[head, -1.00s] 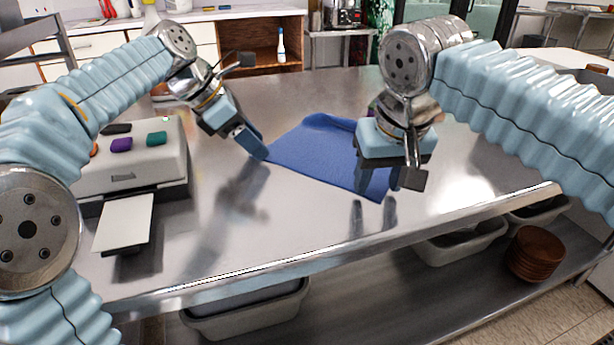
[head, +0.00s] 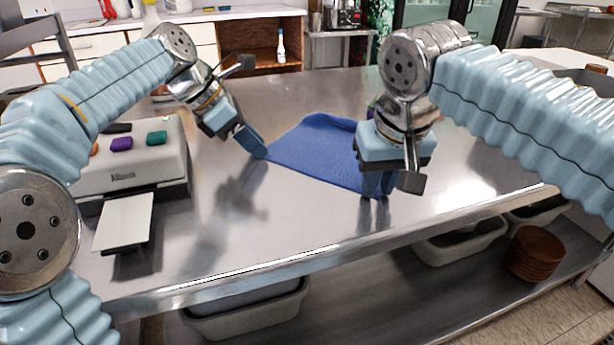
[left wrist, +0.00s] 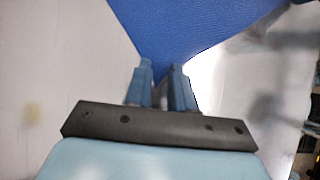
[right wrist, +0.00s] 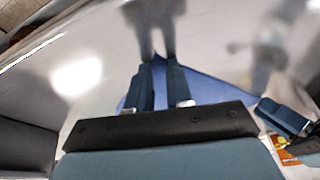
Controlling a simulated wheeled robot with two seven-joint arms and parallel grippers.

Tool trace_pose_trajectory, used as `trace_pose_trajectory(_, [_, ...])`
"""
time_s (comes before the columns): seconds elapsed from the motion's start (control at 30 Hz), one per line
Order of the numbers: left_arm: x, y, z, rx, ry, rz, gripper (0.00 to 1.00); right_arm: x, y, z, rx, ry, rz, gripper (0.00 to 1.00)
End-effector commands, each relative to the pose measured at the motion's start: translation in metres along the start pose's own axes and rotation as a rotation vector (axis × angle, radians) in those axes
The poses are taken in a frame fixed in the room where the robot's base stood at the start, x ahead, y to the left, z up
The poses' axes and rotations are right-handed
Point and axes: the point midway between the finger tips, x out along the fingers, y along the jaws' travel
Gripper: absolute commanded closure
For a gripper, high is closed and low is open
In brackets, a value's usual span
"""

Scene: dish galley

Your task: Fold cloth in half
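The blue cloth (head: 308,150) lies on the steel table, its far edge slightly raised and wavy. My left gripper (head: 262,153) is shut on its left corner; in the left wrist view the cloth (left wrist: 200,28) narrows to a point between the fingers (left wrist: 163,72). My right gripper (head: 377,194) is low over the table at the cloth's near corner, its fingers close together on it. In the right wrist view, blue cloth (right wrist: 205,88) shows beside and between the fingers (right wrist: 160,66). My right gripper hides the cloth's right part in the head view.
A light-coloured machine (head: 130,165) with coloured buttons and a white tray plate (head: 124,221) stands on the table at left. The steel table (head: 300,230) is clear in front of the cloth. Grey bins (head: 460,241) and stacked brown dishes (head: 535,253) are on the shelf below.

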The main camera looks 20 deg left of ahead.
Motion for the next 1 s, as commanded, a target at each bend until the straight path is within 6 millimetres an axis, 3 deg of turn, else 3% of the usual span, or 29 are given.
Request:
trace_pose_trajectory(0.27, [0.000, 0.001, -0.001, -0.001, 0.002, 0.003, 1.00, 0.000, 0.000, 0.000, 0.000, 0.000, 0.000, 1.00])
trace_pose_trajectory(0.77, [-0.001, 0.001, 0.000, -0.001, 0.002, 0.003, 1.00, -0.001, 0.000, 0.000, 0.000, 0.000, 0.000, 1.00])
trace_pose_trajectory(1.0, [-0.015, 0.001, 0.010, -0.001, 0.001, 0.002, 1.00, -0.018, 0.000, -0.005, 0.000, 0.000, 0.000, 1.00])
